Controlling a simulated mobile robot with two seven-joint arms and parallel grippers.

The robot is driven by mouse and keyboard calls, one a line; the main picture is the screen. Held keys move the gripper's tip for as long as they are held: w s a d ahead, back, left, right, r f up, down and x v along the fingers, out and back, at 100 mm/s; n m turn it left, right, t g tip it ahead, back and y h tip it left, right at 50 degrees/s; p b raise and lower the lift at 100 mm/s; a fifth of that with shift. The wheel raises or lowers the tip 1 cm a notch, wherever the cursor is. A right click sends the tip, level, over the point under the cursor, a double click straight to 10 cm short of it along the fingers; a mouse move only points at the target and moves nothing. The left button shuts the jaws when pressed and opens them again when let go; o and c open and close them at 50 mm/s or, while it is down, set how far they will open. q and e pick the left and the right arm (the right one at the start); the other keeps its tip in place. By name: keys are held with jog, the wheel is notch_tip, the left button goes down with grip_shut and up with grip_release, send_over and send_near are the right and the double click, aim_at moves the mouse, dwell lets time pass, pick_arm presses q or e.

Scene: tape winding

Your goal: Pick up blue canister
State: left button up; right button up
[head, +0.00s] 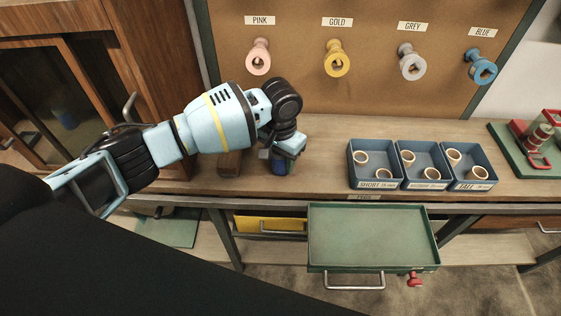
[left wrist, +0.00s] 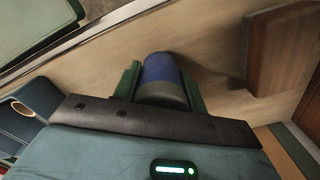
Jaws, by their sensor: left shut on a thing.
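The blue canister (left wrist: 162,75) lies between the two green fingers of my left gripper in the left wrist view, blue at one end and grey at the other. In the head view my left gripper (head: 285,158) is over the workbench, shut on the canister (head: 279,168), which is mostly hidden under it. The canister is at the bench top; I cannot tell whether it touches the wood. My right gripper is not in view.
A brown wooden block (head: 230,164) stands just left of the canister. Blue bins (head: 375,184) with cardboard rings sit to the right. An open, empty green drawer (head: 370,235) juts out below the bench. A pegboard (head: 300,80) with coloured spools rises behind.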

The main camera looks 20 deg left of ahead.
pick_arm(q)
jog(key=shift+s+d+r, duration=0.1)
jog(key=shift+d+r, duration=0.15)
jog(key=shift+r, duration=0.3)
jog(key=shift+d+r, duration=0.25)
jog(key=shift+r, duration=0.3)
jog(key=s+d+r, duration=0.1)
jog(key=s+d, duration=0.2)
jog(key=d, duration=1.1)
jog(key=shift+s+d+r+b, duration=0.15)
jog(key=shift+s+d+b, duration=0.15)
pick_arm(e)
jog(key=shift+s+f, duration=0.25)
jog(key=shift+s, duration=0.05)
